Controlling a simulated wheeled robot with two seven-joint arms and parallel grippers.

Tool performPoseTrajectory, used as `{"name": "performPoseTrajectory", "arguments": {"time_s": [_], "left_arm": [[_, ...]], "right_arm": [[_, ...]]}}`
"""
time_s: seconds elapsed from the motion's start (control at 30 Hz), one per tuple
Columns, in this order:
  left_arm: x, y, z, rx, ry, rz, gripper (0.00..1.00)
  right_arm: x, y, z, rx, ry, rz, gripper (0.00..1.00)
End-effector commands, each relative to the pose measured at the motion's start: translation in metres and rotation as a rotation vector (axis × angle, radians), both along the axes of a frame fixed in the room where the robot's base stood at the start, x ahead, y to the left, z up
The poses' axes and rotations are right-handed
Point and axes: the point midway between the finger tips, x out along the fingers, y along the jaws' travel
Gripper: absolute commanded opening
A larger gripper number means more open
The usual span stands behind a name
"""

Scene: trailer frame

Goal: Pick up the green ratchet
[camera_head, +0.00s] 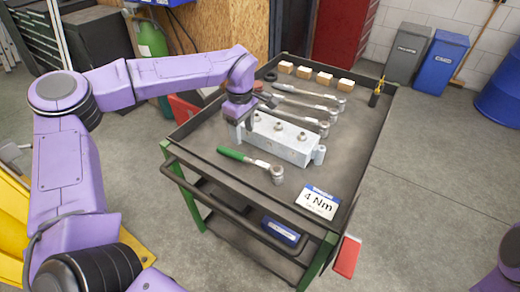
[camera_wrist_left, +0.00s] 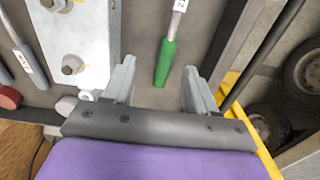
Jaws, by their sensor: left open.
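The green ratchet (camera_head: 233,154) lies near the front edge of the cart top, its green handle to the left and its metal head to the right. My left gripper (camera_head: 238,122) is above the cart by the left end of the grey metal block (camera_head: 285,138), behind the handle in the head view. In the left wrist view, the handle (camera_wrist_left: 165,62) lies ahead between the two spread fingers of my left gripper (camera_wrist_left: 158,85). The fingers are open and empty, apart from the handle. My right gripper is out of view.
Several other ratchets (camera_head: 305,103) lie behind the block, with small wooden blocks (camera_head: 324,78) at the back. A "4 Nm" card (camera_head: 318,201) lies at the cart's front right corner. The raised cart rim (camera_head: 200,165) runs close to the ratchet. The cart's right side is mostly clear.

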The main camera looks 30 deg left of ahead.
Motion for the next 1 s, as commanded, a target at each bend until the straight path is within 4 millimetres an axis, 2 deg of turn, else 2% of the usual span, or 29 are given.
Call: {"name": "performPoseTrajectory", "arguments": {"time_s": [0.2, 0.37, 0.6, 0.87, 0.9, 0.97, 1.0], "left_arm": [[-0.001, 0.0, -0.039, -0.001, 0.006, -0.001, 0.57], [-0.003, 0.0, -0.057, -0.001, 0.004, -0.001, 0.57], [-0.01, 0.003, -0.098, -0.001, 0.004, 0.001, 0.57], [-0.009, 0.003, -0.104, 0.0, 0.001, 0.001, 0.57], [-0.009, 0.003, -0.104, 0.0, 0.001, 0.001, 0.51], [-0.009, 0.003, -0.104, 0.0, 0.001, 0.001, 0.31], [-0.009, 0.003, -0.104, 0.0, 0.001, 0.001, 0.18]], "right_arm": [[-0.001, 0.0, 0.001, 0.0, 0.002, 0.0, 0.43], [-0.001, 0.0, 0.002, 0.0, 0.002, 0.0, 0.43], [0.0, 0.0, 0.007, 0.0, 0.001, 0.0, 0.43], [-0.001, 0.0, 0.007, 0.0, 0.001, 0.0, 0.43], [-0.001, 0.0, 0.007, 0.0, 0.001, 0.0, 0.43], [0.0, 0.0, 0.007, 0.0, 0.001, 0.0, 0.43], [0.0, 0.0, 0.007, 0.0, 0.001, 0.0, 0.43]]}}
